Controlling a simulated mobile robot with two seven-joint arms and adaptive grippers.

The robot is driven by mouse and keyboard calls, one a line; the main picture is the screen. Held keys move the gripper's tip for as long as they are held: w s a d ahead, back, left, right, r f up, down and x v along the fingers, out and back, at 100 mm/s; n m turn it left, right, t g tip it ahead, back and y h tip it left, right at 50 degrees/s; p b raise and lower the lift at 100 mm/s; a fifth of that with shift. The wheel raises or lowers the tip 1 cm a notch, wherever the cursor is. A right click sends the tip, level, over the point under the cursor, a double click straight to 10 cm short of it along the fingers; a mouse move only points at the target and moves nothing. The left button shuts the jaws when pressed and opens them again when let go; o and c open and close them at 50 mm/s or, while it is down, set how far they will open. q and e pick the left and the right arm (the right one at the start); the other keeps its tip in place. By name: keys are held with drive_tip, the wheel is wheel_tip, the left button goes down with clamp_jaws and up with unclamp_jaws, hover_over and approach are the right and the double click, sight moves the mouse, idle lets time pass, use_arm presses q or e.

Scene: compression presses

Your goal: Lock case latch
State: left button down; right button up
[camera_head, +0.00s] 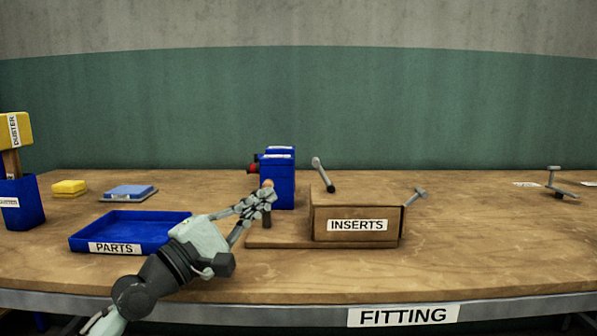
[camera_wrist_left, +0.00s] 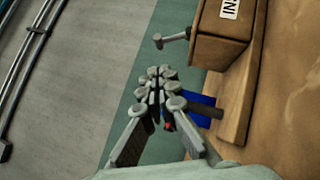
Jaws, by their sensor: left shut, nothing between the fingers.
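The wooden case (camera_head: 330,208) labelled INSERTS stands on a wooden base board (camera_head: 278,242). A grey-ended lever (camera_head: 323,174) rises tilted at its top left. A T-shaped handle (camera_head: 415,196) sticks out at its right side. Which of these is the latch I cannot tell. My left gripper (camera_head: 267,194) is shut and empty, left of the case and apart from it, over a short dark peg (camera_head: 267,218). In the left wrist view, the closed fingers (camera_wrist_left: 156,88) show below a grey-headed lever (camera_wrist_left: 172,40) and the case (camera_wrist_left: 222,45). My right gripper is not in view.
A blue container (camera_head: 284,192) stands behind my left gripper. A blue PARTS tray (camera_head: 178,225) lies left, near my arm. Behind it are a blue-grey pad (camera_head: 129,192) and yellow blocks (camera_head: 69,187). The bench right of the case is mostly clear.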

sight(323, 174)
use_arm(q)
drive_tip(key=p+x, duration=0.1)
drive_tip(key=x, duration=0.9)
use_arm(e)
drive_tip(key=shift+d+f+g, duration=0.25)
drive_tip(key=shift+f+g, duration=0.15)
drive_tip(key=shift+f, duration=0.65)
use_arm(q)
drive_tip(key=shift+r, duration=0.15)
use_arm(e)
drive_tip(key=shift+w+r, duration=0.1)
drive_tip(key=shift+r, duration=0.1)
